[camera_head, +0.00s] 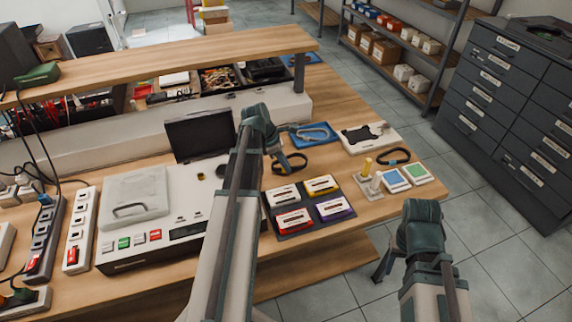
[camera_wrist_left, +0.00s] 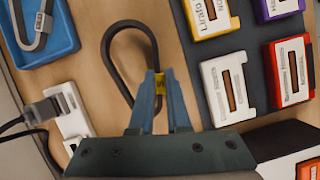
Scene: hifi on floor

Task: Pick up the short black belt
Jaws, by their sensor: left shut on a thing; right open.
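A black belt loop (camera_head: 291,161) with a yellow mark is at my left gripper (camera_head: 281,158), over the wooden table. In the left wrist view the black belt (camera_wrist_left: 113,45) is a narrow loop, and the blue fingertips of my left gripper (camera_wrist_left: 158,92) are closed on its near end at the yellow mark. I cannot tell whether the loop touches the table. Another black loop (camera_head: 394,156) lies farther right on the table; its exact length is hard to compare. My right gripper (camera_head: 381,274) is open and empty, off the table's right edge above the floor.
A dark tray of several cassettes (camera_head: 308,229) lies right beside the held loop. A blue tray (camera_head: 311,136) with a grey loop is behind it. A white device with a raised screen (camera_head: 200,136) stands left. A shelf (camera_head: 180,53) spans the back.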

